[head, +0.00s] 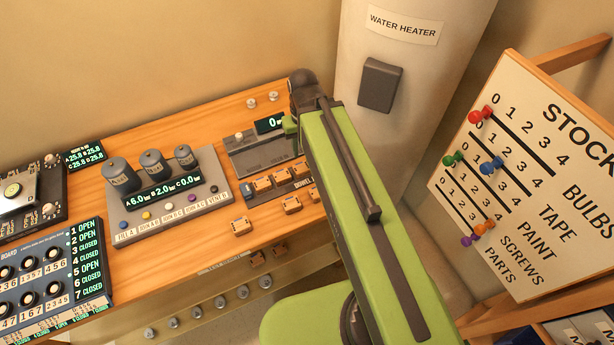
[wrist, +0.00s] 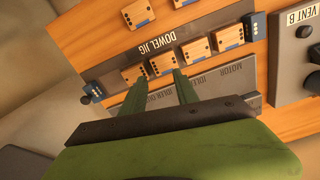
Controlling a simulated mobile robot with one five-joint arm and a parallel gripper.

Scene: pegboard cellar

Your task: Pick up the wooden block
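Several small wooden blocks with dark dots sit at the dowel jig. A row of blocks (head: 262,184) stands along the jig. In the wrist view the row shows as blocks (wrist: 195,52) beyond the fingers, with a loose block (wrist: 138,13) at the top.
The dowel jig's dark strip (wrist: 170,45) lies beside the blocks. Left on the wooden bench are a grey panel with cylinders (head: 165,215) and a switch board (head: 45,275). A water heater (head: 400,100) stands behind my arm. A stock board (head: 520,190) is at right.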

